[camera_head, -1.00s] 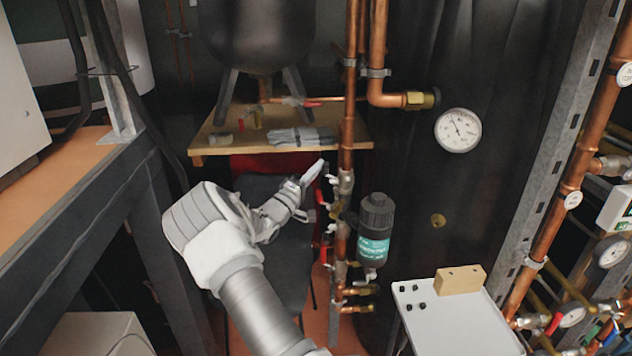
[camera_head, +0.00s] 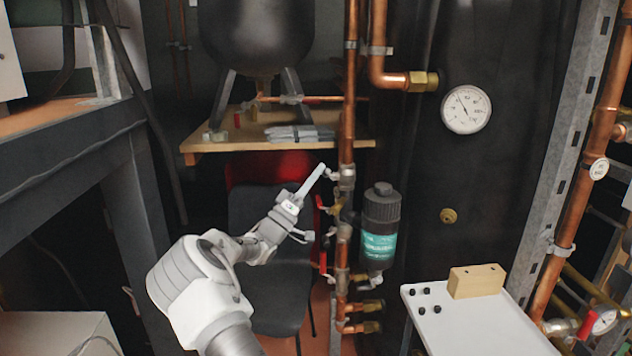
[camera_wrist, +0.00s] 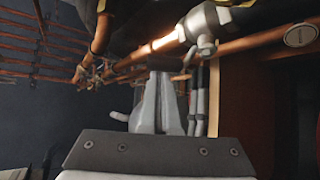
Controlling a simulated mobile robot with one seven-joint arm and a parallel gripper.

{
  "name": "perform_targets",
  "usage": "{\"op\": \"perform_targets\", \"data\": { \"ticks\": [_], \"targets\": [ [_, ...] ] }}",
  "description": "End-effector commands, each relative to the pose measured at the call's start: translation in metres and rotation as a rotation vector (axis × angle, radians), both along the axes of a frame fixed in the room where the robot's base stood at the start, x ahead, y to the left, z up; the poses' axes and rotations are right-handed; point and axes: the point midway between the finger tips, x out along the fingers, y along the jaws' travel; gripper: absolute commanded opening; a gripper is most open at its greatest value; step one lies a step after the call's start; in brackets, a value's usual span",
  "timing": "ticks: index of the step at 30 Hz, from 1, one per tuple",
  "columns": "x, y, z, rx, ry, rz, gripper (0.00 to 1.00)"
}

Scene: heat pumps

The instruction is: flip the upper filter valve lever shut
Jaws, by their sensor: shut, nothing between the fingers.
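The filter (camera_head: 381,228), a dark canister with a teal label, hangs right of the vertical copper pipe. The upper valve (camera_head: 346,177) is a metal fitting on that pipe, above the filter's connection. A red lever (camera_head: 319,214) shows just left of the pipe, below my fingertips; I cannot tell clearly which valve it belongs to. My gripper (camera_head: 321,168) is shut and empty, fingers pointing up and right, with its tips just left of the upper valve. Contact cannot be told. In the wrist view the closed fingers (camera_wrist: 160,88) point toward copper pipes and a silvery fitting (camera_wrist: 203,24).
A white tray (camera_head: 470,325) with a wooden block (camera_head: 477,281) stands at the lower right. A gauge (camera_head: 466,109) is on the dark tank. A wooden shelf (camera_head: 230,147) and a chair (camera_head: 270,215) are behind my arm. A metal frame (camera_head: 130,200) stands left.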

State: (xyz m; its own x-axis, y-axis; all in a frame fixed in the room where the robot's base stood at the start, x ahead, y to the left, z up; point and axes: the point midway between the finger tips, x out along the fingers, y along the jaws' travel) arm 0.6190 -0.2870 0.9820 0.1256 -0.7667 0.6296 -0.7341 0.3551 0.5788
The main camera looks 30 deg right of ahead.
Motion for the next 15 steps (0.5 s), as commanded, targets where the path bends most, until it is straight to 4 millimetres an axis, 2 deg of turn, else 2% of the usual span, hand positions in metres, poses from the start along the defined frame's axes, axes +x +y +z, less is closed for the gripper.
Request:
{"op": "perform_targets", "data": {
  "ticks": [1, 15],
  "targets": [
    [-0.006, -0.006, -0.012, 0.014, 0.007, -0.015, 0.0],
    [-0.008, -0.005, -0.026, 0.02, 0.012, -0.015, 0.0]
  ]
}}
